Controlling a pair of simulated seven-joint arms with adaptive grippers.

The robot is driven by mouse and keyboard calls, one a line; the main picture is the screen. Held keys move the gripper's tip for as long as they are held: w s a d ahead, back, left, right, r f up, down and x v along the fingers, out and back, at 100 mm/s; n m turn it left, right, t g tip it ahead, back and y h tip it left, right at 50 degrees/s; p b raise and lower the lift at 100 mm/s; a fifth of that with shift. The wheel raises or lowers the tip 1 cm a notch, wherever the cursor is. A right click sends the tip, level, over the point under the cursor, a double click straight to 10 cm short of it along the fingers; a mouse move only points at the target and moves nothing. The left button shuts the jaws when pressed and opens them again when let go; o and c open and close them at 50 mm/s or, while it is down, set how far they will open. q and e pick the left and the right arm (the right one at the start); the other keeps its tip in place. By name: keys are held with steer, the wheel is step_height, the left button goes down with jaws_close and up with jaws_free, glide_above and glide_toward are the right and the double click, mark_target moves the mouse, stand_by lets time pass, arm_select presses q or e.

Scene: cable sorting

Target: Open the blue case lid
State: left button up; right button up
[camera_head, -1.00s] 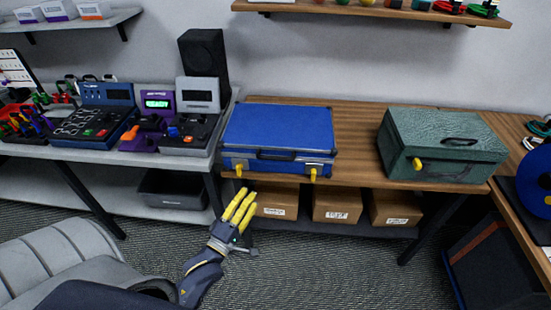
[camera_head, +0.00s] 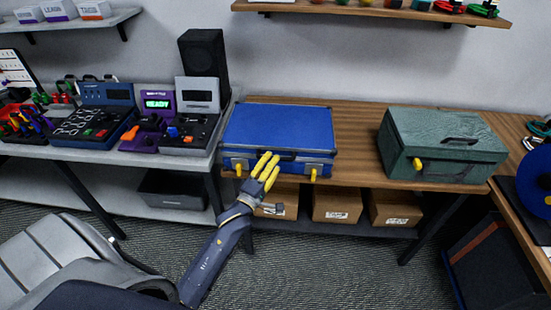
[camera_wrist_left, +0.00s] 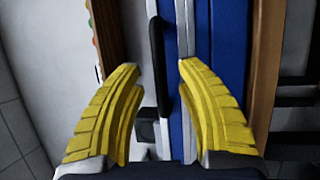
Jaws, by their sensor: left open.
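The blue case (camera_head: 278,127) sits shut on the wooden table, with a dark handle (camera_head: 285,155) on its front and a yellow latch at each front end. The right latch (camera_head: 313,174) hangs down; the left latch (camera_head: 239,167) shows beside my gripper. My left gripper (camera_head: 269,160) is open with yellow fingers at the front of the case, near the handle. In the left wrist view, the dark handle (camera_wrist_left: 157,60) and the blue case (camera_wrist_left: 232,50) lie beyond the open fingers (camera_wrist_left: 160,72). My right gripper is out of view.
A green case (camera_head: 440,140) with a yellow latch stands to the right on the same table (camera_head: 355,140). Panels with switches and a black speaker (camera_head: 203,62) stand at left. Cardboard boxes (camera_head: 337,204) sit on the shelf below the table.

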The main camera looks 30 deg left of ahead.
arm_select(q)
steer(key=shift+w+r, duration=0.2)
steer(key=shift+w, duration=1)
jaws_close()
